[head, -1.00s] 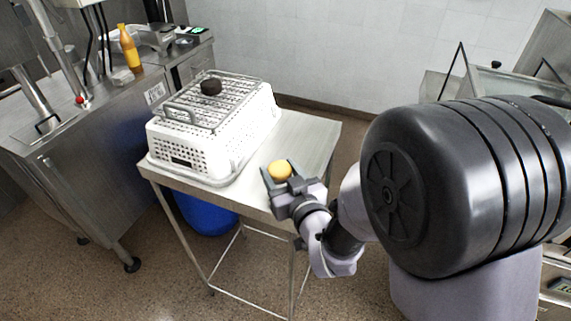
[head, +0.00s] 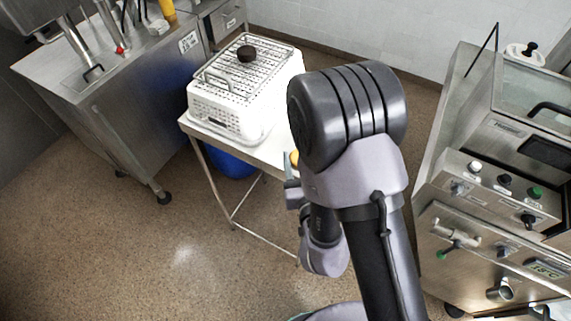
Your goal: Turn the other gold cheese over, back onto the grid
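A gold cheese (head: 294,158) shows only as a small sliver at the left edge of my arm. My gripper (head: 291,168) is mostly hidden behind my arm, with one finger showing beside the cheese. In the earlier view the cheese sits between both fingers, so the gripper appears shut on it, off the grid and by the table's front edge. The wire grid (head: 262,66) lies on top of a white perforated basket (head: 232,113). A dark brown round cheese (head: 247,53) lies on the grid towards its back.
The basket stands on a small steel table (head: 216,143), with a blue tub (head: 229,164) below. A steel counter (head: 120,90) stands at left, a machine with knobs (head: 490,200) at right. The floor at front left is clear.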

